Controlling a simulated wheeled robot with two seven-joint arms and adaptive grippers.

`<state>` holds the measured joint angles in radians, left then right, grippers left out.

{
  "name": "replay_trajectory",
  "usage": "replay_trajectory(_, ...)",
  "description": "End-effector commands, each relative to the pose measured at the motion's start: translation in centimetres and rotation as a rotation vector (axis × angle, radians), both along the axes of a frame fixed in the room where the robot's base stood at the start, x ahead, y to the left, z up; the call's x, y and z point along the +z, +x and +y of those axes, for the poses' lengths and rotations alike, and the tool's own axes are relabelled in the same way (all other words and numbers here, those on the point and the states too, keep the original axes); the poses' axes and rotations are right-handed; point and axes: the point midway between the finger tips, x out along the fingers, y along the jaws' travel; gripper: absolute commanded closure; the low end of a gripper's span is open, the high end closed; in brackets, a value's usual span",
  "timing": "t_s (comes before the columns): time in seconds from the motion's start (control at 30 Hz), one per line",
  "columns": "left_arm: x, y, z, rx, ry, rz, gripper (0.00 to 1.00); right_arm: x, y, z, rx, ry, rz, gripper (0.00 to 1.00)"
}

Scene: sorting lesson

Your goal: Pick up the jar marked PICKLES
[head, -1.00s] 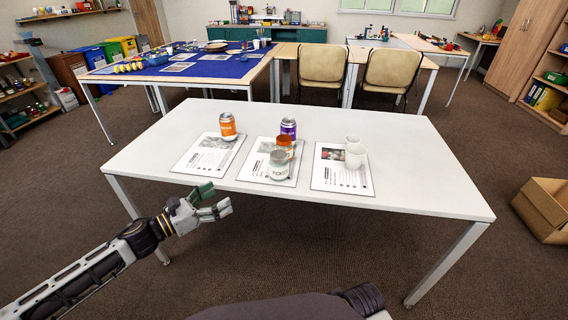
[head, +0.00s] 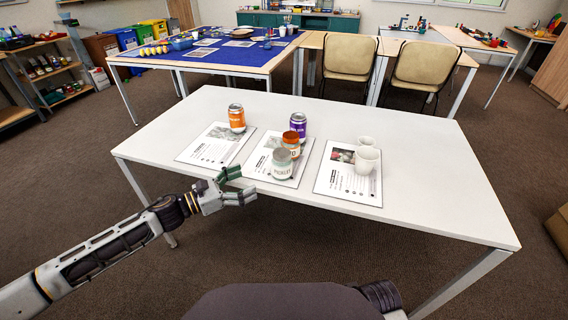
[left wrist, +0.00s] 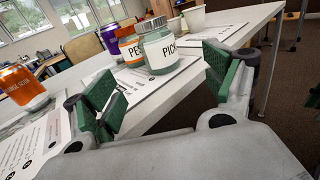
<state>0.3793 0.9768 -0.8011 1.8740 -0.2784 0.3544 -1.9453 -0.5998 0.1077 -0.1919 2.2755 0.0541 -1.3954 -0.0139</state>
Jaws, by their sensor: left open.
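The jar marked PICKLES (head: 281,164) is pale grey-green with a grey lid and a white label. It stands upright on the front part of the middle sheet (head: 257,163) on the white table. My right gripper is not in view.
An orange-lidded jar (head: 291,141) stands close behind the pickles jar, with a purple can (head: 298,120) behind that. An orange can (head: 237,117) stands on the left sheet. Two white cups (head: 366,160) stand on the right sheet. The table's right side (head: 440,180) is clear.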

Motion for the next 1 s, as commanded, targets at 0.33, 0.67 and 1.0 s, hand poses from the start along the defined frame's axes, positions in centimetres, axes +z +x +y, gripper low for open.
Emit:
replay_trajectory(0.33, 0.0, 0.3, -0.4, 0.001, -0.001, 0.000, 0.15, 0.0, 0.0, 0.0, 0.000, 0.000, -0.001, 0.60)
replay_trajectory(0.67, 0.1, 1.5, -2.4, 0.000, -0.002, 0.000, 0.15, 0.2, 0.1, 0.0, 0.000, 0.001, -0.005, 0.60)
replay_trajectory(1.0, 0.1, 2.9, -4.5, 0.001, -0.002, -0.001, 0.15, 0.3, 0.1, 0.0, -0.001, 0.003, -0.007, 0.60)
